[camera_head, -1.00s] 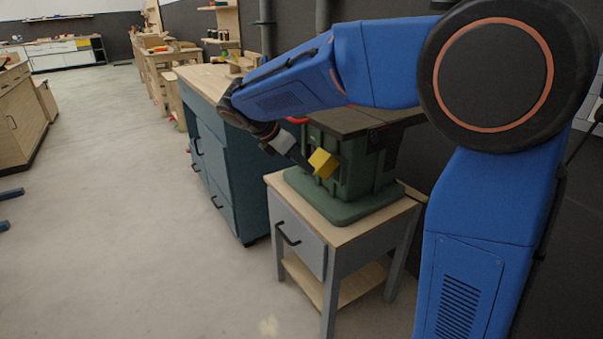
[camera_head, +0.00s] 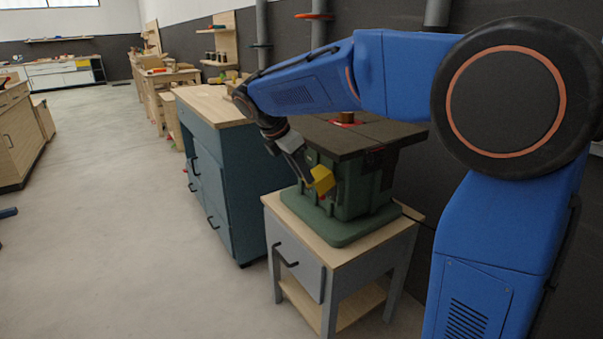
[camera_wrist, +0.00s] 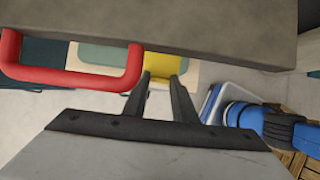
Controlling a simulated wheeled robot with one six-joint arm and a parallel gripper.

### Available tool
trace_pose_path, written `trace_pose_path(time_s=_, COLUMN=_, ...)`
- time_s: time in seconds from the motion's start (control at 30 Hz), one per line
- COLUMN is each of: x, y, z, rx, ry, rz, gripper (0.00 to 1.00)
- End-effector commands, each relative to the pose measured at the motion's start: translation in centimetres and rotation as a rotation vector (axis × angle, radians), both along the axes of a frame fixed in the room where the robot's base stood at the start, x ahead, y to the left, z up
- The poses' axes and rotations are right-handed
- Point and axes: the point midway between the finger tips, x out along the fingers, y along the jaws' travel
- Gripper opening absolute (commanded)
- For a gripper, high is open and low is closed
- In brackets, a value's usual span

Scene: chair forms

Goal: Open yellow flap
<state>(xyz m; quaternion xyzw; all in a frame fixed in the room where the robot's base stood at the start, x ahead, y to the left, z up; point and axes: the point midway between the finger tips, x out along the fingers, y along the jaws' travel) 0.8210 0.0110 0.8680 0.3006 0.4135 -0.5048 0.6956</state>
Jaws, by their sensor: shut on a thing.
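The yellow flap (camera_head: 322,180) is on the front of the green machine (camera_head: 352,190) and sticks out from it at a tilt. A small red spot shows just below it. My gripper (camera_head: 307,178) reaches down to the flap from the upper left. In the wrist view, the flap (camera_wrist: 163,64) lies at the tips of my gripper's two fingers (camera_wrist: 161,80), which are shut on it. The exact contact at the fingertips is small and partly hidden.
The machine has a dark flat top (camera_head: 355,138) close above my gripper. A red bar (camera_wrist: 72,78) runs beside my fingers in the wrist view. The machine stands on a grey wooden stand (camera_head: 300,262). A blue cabinet (camera_head: 232,190) is at left. Floor in front is clear.

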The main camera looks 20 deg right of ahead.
Motion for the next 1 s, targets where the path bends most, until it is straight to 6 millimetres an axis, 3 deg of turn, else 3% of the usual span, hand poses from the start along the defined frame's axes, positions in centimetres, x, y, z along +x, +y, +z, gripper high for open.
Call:
trace_pose_path(time_s=0.1, x=0.1, y=-0.2, z=0.1, rx=-0.005, ry=-0.002, rz=-0.001, gripper=0.00)
trace_pose_path(time_s=0.13, x=0.1, y=-0.2, z=0.1, rx=-0.004, ry=-0.002, rz=-0.002, gripper=0.32)
trace_pose_path(time_s=0.2, x=0.1, y=-0.2, z=0.0, rx=-0.004, ry=-0.002, rz=-0.001, gripper=0.44)
trace_pose_path(time_s=0.63, x=-0.1, y=0.3, z=0.8, rx=-0.001, ry=-0.002, rz=0.000, gripper=0.44)
trace_pose_path(time_s=1.0, x=-1.0, y=3.5, z=6.8, rx=-0.001, ry=-0.003, rz=0.001, gripper=0.44)
